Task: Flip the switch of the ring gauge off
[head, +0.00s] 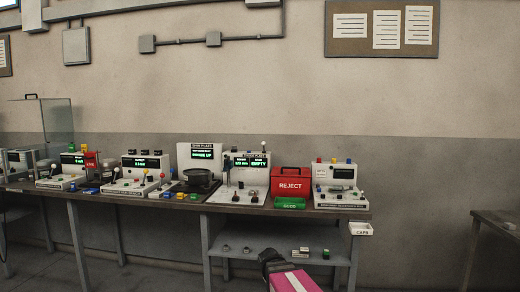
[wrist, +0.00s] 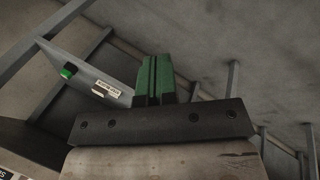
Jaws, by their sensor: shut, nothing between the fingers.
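Several white instruments with small displays and coloured controls stand along the bench in the head view. Their name labels are too small to read surely, so I cannot tell which is the ring gauge or how its switch is set. One instrument (head: 334,185) is at the right end, one (head: 247,177) is at the middle right, and one (head: 141,174) is further left. My gripper (wrist: 155,76) shows in the wrist view with its green fingers together and nothing between them. No instrument on the bench top is clearly seen at the fingertips.
A red REJECT box (head: 291,182) stands between two instruments, with a green tray (head: 290,203) before it. A CAPS bin (head: 361,228) hangs at the bench's right end.

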